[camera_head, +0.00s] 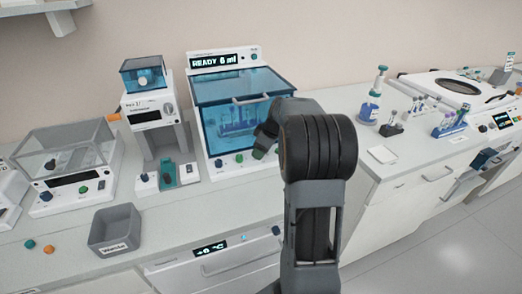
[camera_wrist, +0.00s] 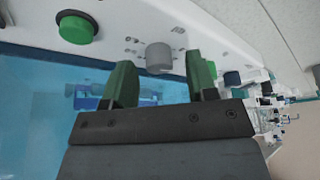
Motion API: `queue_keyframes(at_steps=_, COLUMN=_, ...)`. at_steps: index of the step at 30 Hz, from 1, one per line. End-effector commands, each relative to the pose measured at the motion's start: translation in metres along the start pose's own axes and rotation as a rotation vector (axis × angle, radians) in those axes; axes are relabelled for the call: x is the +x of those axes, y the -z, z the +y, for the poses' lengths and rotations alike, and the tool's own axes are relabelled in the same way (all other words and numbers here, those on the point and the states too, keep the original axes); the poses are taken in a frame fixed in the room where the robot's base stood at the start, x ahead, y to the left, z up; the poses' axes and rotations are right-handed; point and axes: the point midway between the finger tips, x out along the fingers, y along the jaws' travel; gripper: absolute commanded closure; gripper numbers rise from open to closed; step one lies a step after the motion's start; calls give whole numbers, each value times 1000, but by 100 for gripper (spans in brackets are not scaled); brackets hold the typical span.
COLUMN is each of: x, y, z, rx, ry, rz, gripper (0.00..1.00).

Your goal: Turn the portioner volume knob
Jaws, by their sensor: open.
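The portioner (camera_head: 200,75) is a white machine with a blue see-through front; its display reads "READY 6 ml". A grey round knob (camera_wrist: 158,57) shows on its white panel in the wrist view; I take it as the volume knob. My gripper (camera_wrist: 161,75) is open, with green fingers apart and the grey knob in the gap between them, a little beyond the tips. No contact with the knob shows. In the head view my gripper (camera_head: 264,149) is at the portioner's lower right front, and my arm hides that part of the panel.
A green button (camera_wrist: 78,27) is left of the knob in the wrist view. In the head view, a balance (camera_head: 70,160), another dispenser (camera_head: 150,105) and a grey waste bin (camera_head: 115,230) stand left. A bottle (camera_head: 370,108) and racks stand right. Counter in front is mostly clear.

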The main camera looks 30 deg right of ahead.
Motion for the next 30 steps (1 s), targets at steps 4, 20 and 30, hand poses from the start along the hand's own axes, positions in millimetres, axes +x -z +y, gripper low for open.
queue_keyframes(at_steps=4, x=5, y=0, z=0, rx=0, ry=0, rz=0, gripper=48)
queue_keyframes(at_steps=20, x=6, y=0, z=0, rx=0, ry=-1, rz=0, gripper=72)
queue_keyframes(at_steps=30, x=6, y=0, z=0, rx=1, ry=-1, rz=0, gripper=97)
